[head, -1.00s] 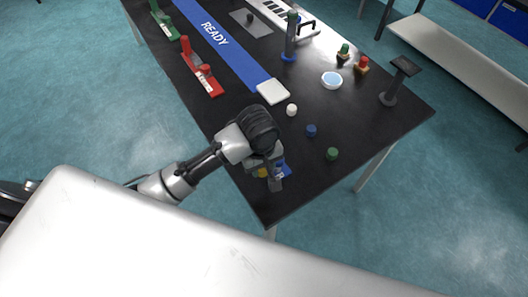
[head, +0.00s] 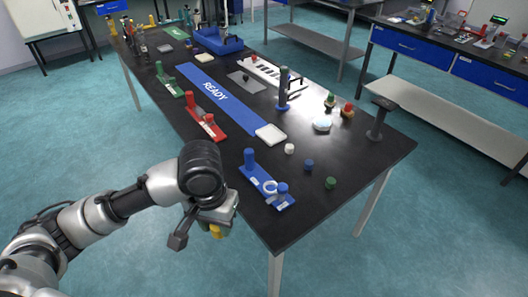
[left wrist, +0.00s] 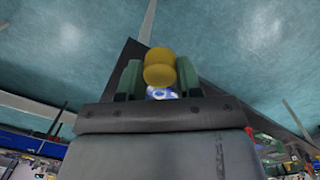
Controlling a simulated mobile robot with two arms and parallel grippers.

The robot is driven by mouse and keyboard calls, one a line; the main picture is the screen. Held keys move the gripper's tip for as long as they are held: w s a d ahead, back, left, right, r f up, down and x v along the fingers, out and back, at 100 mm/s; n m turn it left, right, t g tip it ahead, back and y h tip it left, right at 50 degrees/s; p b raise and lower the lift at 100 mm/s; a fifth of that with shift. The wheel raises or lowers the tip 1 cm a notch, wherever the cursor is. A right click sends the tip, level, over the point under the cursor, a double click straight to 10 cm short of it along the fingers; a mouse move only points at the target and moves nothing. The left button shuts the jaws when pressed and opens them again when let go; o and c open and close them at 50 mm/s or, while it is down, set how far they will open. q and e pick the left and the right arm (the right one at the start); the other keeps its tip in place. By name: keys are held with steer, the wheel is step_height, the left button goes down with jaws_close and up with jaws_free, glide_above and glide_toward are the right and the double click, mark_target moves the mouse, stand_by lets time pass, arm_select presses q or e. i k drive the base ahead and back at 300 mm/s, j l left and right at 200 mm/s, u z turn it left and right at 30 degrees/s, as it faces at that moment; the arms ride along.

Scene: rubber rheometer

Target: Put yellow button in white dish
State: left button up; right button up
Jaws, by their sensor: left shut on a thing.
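The yellow button (left wrist: 160,66) is a short round piece held between the two green-padded fingers of my left gripper (left wrist: 158,78). In the head view, my left gripper (head: 212,228) is off the table's near left edge, with only a little of the yellow button (head: 217,232) showing beneath it. The gripper is shut on it. A square white dish (head: 271,133) lies at the near end of the blue READY mat. A round white dish with a pale blue inside (head: 322,124) stands further right. Both are well away from the gripper. My right gripper is not in view.
A blue stand (head: 266,185) with posts and a ring sits at the near table edge, close to my left gripper. White (head: 289,149), blue (head: 309,165) and green (head: 331,183) buttons lie beyond it. A dark post (head: 379,118) stands at the right.

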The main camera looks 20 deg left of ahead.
mark_target(272, 135)
steer(key=k+z, duration=0.35)
steer(key=z, duration=0.15)
steer(key=k+l+z, duration=0.2)
steer(key=z, duration=0.3)
steer(key=i+j, duration=0.1)
steer(key=j, duration=0.3)
steer(key=i+j+z, duration=0.1)
steer(key=j, duration=0.3)
steer(key=i+j, duration=0.15)
steer(key=j, duration=0.3)
steer(key=i+j+z, duration=0.1)
steer(key=j, duration=0.3)
steer(key=i+j, duration=0.1)
steer(key=j, duration=0.3)
steer(key=i+j, duration=0.1)
steer(key=j, duration=0.35)
steer(key=i+j, duration=0.15)
steer(key=j, duration=0.3)
steer(key=i+j, duration=0.1)
steer(key=j, duration=0.35)
steer(key=i+j, duration=0.15)
steer(key=j, duration=0.3)
steer(key=z, duration=0.05)
